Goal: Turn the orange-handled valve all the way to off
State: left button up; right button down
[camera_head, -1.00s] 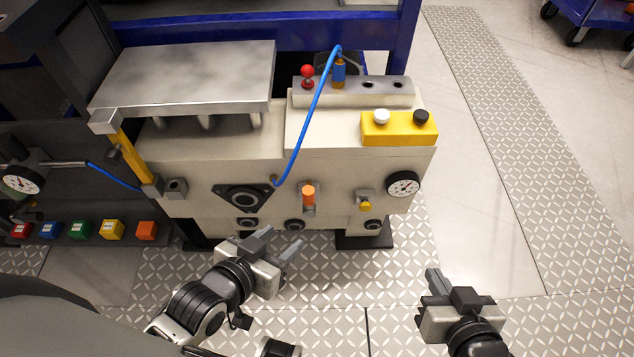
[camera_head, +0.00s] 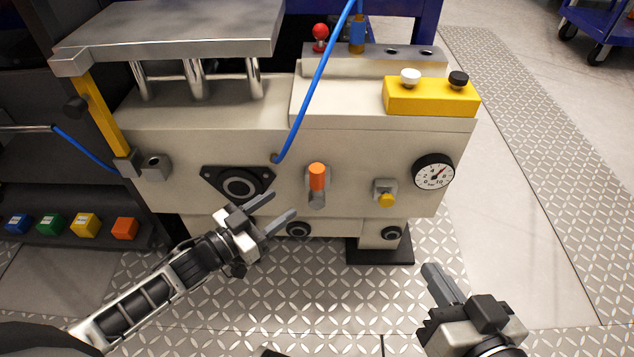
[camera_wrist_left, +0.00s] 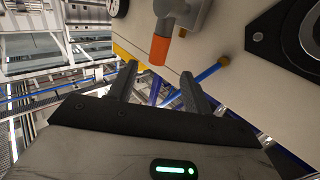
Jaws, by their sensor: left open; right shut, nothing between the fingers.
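The orange-handled valve (camera_head: 317,177) is on the front face of the beige drive unit (camera_head: 345,145), between the black round flange and the yellow knob. Its orange handle points up above a grey body. In the left wrist view the orange handle (camera_wrist_left: 160,48) shows just beyond the fingertips, apart from them. My left gripper (camera_head: 282,210) is open and empty, below and left of the valve, with its fingers toward the unit. It also shows in the left wrist view (camera_wrist_left: 158,85). My right gripper (camera_head: 436,285) is shut and empty, low at the right, away from the unit.
A pressure gauge (camera_head: 433,171) and a yellow knob (camera_head: 385,195) are right of the valve. A black flange (camera_head: 239,186) is left of it. A blue hose (camera_head: 315,85) runs down above it. A yellow button box (camera_head: 431,97) sits on top. Floor in front is clear.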

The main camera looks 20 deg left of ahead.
aim_at(312, 182)
pick_arm(q)
jog(key=b+x, duration=0.3)
jog(key=x, duration=0.8)
jog(key=shift+w+d+f, duration=0.1)
jog(key=shift+w+d, duration=0.05)
jog(key=shift+w, duration=0.25)
grip_shut()
pick_arm(e)
jog(key=shift+w+a+r+m+t+y, duration=0.15)
jog(key=shift+a+r+m+t+y, duration=0.1)
jog(key=shift+r+m+y, duration=0.15)
jog(key=shift+w+a+r+m+t+y, duration=0.2)
jog(key=shift+r+m+t+y, duration=0.1)
jog(key=shift+r, duration=0.1)
